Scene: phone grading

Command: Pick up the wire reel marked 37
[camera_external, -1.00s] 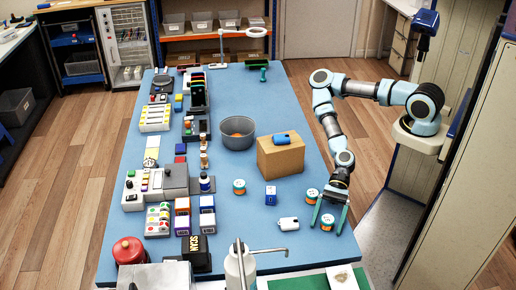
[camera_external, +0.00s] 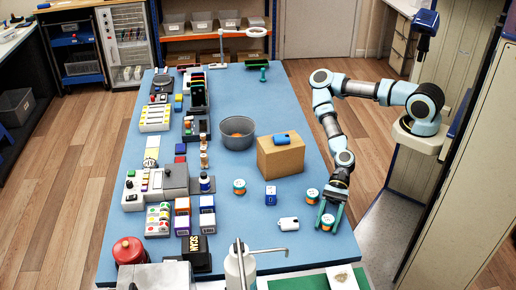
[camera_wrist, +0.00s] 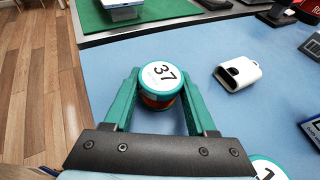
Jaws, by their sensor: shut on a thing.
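The wire reel marked 37 (camera_wrist: 160,76) stands upright between my fingers in the wrist view, its white label with teal rim facing up and orange wire showing below. In the external view the same reel (camera_external: 328,221) is near the right front of the blue table. My gripper (camera_external: 331,216) is down at the table and shut on this reel; its teal fingers (camera_wrist: 159,95) touch it on both sides. The reel appears to be still on the table. Another reel (camera_external: 312,195) stands just behind it; in the wrist view its label (camera_wrist: 268,170) is partly cut off.
A third reel (camera_external: 239,187) stands farther left. A small white device (camera_external: 288,224) lies left of the held reel. A green mat (camera_external: 283,284) lies at the front edge.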

